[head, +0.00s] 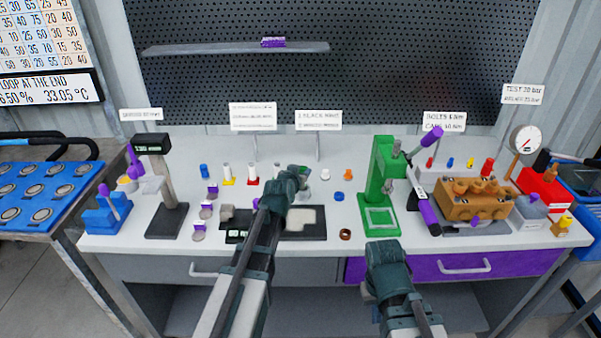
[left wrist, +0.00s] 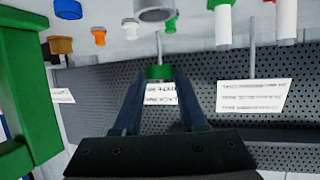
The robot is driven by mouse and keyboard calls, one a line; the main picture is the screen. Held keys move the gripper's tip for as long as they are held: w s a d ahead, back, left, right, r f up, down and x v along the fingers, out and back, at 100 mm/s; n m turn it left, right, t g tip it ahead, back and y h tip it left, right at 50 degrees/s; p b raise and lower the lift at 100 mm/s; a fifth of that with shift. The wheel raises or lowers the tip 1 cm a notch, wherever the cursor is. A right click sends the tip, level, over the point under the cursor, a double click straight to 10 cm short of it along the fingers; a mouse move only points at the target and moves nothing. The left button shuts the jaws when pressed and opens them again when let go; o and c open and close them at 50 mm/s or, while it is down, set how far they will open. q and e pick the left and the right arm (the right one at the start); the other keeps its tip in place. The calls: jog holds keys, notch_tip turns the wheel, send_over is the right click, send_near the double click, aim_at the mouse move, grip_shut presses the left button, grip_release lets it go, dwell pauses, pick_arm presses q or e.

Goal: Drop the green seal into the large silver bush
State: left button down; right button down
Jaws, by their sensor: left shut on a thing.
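My left gripper (head: 296,175) is over the back middle of the bench in the head view. In the left wrist view its fingertips (left wrist: 160,78) are shut on the green seal (left wrist: 160,72), a short green ring. A large silver bush (left wrist: 155,10) is at the top edge of the left wrist view, partly cut off, apart from the seal. In the head view I cannot make out the bush clearly; my gripper and arm cover that area. My right gripper (head: 387,258) is low at the bench's front; its fingers are hidden.
A green press (head: 382,185) stands right of my left gripper. Left are small white posts (head: 252,174) and a blue piece (head: 204,170). An orange ring (head: 347,174) and a blue ring (head: 339,196) lie nearby. A brown pump block (head: 472,200) stands farther right.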

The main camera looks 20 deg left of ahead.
pick_arm(q)
jog(key=shift+f, duration=0.15)
pick_arm(e)
jog(key=shift+f, duration=0.2)
